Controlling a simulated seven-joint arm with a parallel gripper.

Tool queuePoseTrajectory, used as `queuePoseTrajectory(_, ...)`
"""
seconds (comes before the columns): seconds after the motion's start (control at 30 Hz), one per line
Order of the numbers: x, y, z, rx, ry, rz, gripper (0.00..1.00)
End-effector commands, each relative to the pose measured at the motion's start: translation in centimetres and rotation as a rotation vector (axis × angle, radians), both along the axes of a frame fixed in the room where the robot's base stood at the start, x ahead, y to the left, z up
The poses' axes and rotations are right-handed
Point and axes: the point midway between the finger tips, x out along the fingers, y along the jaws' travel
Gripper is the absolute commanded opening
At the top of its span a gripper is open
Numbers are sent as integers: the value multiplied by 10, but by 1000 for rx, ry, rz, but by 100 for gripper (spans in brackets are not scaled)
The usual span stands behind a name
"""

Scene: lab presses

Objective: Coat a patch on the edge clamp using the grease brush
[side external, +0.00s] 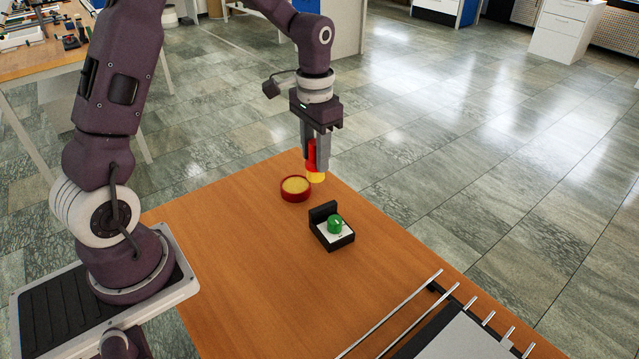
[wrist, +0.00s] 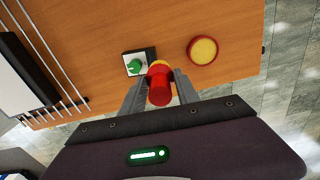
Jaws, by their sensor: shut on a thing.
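My gripper (side external: 316,160) points down above the far part of the wooden table and is shut on the grease brush. The brush has a red handle (side external: 311,152) and a yellow tip (side external: 316,177) facing down; in the wrist view its red end (wrist: 159,90) sits between the fingers. The tip is above the table, to the right of a round red pot (side external: 295,189) with a yellow filling, apart from it. A black block with an upright back, pale top and green knob (side external: 335,224) stands nearer the camera; I cannot tell whether it is the edge clamp.
A grey flat unit with metal rods (side external: 456,338) lies at the front right of the table (side external: 240,260); it is also in the wrist view (wrist: 22,75). The table's right edge runs close to the block. The middle and left of the tabletop are clear.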

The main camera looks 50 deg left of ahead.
Motion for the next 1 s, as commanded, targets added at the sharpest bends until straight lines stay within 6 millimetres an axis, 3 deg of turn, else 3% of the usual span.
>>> queuePoseTrajectory(0.27,2,3,-9,-1,3,-8,0)
queuePoseTrajectory(0.87,2,3,-62,-1,3,-9,0)
queuePoseTrajectory(1.0,2,1,-82,-2,4,-10,0)
